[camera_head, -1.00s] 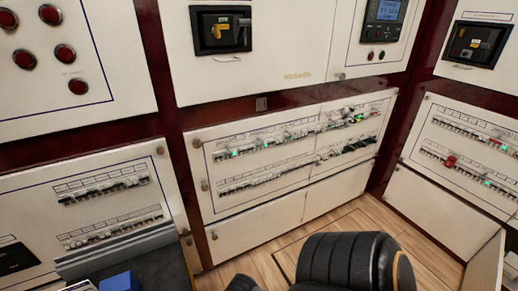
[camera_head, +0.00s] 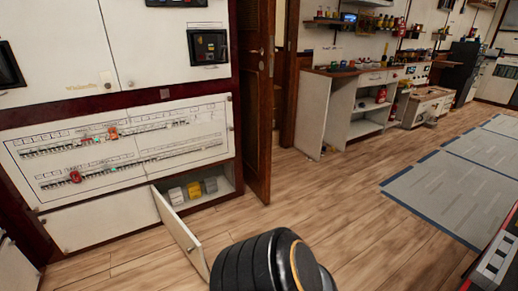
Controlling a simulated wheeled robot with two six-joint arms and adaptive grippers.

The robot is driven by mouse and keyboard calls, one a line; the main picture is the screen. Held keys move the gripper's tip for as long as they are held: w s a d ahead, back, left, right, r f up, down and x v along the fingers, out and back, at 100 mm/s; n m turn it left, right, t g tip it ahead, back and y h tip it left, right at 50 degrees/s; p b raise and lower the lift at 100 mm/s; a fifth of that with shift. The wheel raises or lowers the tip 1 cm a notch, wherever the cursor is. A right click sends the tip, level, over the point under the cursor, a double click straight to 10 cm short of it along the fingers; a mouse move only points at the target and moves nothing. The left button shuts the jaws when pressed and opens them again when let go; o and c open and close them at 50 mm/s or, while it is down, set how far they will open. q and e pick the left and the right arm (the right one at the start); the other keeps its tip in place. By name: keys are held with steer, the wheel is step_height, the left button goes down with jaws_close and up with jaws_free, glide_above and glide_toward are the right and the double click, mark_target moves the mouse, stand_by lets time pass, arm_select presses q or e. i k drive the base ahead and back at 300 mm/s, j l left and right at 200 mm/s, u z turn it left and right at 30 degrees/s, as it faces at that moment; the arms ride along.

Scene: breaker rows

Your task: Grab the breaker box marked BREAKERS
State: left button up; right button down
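Three small boxes stand side by side in an open low cabinet (camera_head: 228,186) under the breaker panel, left of centre. One is whitish (camera_head: 175,196), one yellow (camera_head: 194,190) and one grey (camera_head: 211,185). They are too small for me to read any marking, so I cannot tell which one says BREAKERS. Neither of my grippers is in view. A black ribbed part of my own body shows at the bottom centre.
The cabinet's white door (camera_head: 180,234) hangs open into the room. The breaker panel (camera_head: 125,150) is above. A brown door (camera_head: 256,95) stands right of the cabinet. A workbench (camera_head: 345,90) is farther back. The wood floor (camera_head: 330,210) between is clear.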

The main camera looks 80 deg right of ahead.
mark_target(176, 196)
steer(key=l+z, duration=0.15)
steer(key=z, duration=0.3)
steer(key=l+z, duration=0.1)
steer(key=z, duration=0.35)
steer(key=i+l+z, duration=0.1)
steer(key=z, duration=0.3)
steer(key=i+l+z, duration=0.1)
steer(key=z, duration=0.35)
